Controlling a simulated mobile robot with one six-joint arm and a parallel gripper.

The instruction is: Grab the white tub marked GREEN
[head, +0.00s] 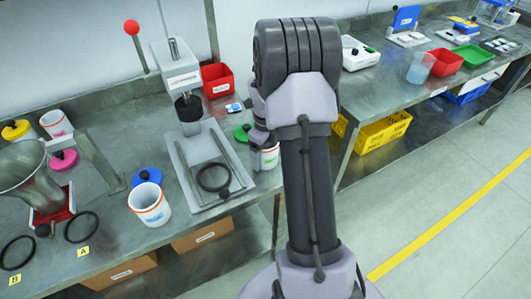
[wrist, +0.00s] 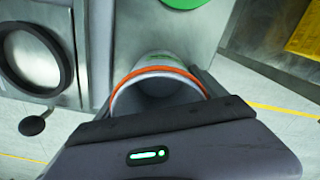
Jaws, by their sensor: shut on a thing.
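The white tub marked GREEN (head: 267,161) stands at the bench edge in the head view, with green lettering partly showing beside my arm. In the wrist view the tub (wrist: 160,80) shows its open mouth and orange rim between the fingers. My gripper (wrist: 158,95) is shut on it; the fingertips are largely hidden. In the head view my gripper (head: 262,140) is mostly hidden by my arm. A green lid (head: 242,133) lies on the bench just beyond the tub; it also shows in the wrist view (wrist: 185,3).
A press (head: 180,75) with a base plate and black ring (head: 213,177) stands left of the tub. A white tub with blue lettering (head: 150,205) and a blue lid (head: 146,177) are further left. A yellow crate (head: 383,132) is below the bench at right.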

